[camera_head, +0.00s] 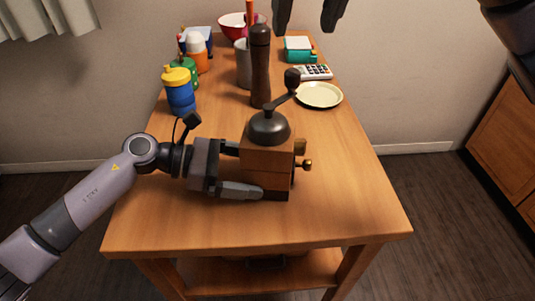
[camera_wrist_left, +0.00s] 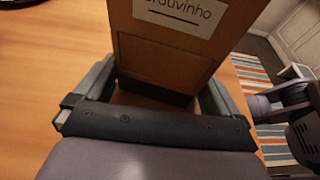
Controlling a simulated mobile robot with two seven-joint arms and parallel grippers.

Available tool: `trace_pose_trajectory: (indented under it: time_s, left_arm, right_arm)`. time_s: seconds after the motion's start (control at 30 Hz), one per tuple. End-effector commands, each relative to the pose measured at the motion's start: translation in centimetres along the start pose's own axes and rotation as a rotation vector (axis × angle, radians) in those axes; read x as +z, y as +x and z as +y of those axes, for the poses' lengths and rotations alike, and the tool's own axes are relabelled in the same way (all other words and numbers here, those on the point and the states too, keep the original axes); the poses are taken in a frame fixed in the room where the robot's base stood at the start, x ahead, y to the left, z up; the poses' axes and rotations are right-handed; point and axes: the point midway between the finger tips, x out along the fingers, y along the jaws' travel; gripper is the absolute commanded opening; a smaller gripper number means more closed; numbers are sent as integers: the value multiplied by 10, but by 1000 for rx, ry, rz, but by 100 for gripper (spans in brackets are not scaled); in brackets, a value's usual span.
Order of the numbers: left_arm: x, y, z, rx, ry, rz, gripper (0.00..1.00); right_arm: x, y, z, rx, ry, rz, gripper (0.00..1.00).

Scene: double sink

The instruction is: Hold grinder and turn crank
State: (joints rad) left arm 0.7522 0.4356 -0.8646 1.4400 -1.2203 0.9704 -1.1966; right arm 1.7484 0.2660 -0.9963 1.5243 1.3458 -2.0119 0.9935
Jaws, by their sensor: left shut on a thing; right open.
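The grinder (camera_head: 266,165) is a wooden box with a dark dome on top, standing upright on the wooden table. Its crank (camera_head: 284,93) rises from the dome up to the right and ends in a dark knob (camera_head: 292,78). My left gripper (camera_head: 250,172) is shut on the grinder's wooden body from the left. In the left wrist view the body (camera_wrist_left: 165,50) with a white label sits between both fingers. My right gripper (camera_head: 308,12) is open and empty at the top edge, above and beyond the crank; part of it is cut off.
A tall dark pepper mill (camera_head: 260,70) stands just behind the grinder. A cream plate (camera_head: 319,95), a calculator (camera_head: 316,72) and a teal box (camera_head: 299,48) lie at the back right. Blue (camera_head: 180,92) and green bottles stand at the left edge. The table's front right is clear.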

Motion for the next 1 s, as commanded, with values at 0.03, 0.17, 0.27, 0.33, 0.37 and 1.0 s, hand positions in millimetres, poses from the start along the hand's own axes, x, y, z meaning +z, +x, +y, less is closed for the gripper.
trace_pose_trajectory:
  time_s: [0.03, 0.17, 0.27, 0.33, 0.37, 1.0]
  left_arm:
    - [2, 0, 0, 1, 2, -4, 64]
    - [2, 0, 0, 1, 2, -4, 64]
    - [2, 0, 0, 1, 2, -4, 64]
    - [2, 0, 0, 1, 2, -4, 64]
    - [2, 0, 0, 1, 2, -4, 64]
    - [0, -43, 1, 4, 0, 0, 100]
  right_arm:
    - [0, -5, 0, 1, 2, 2, 57]
    - [0, -10, 0, 0, 3, 0, 57]
    - [0, -11, 0, 0, 3, 0, 57]
    - [0, -11, 0, 0, 3, 0, 57]
    - [0, -11, 0, 0, 3, 0, 57]
    - [0, -10, 0, -1, 2, 0, 57]
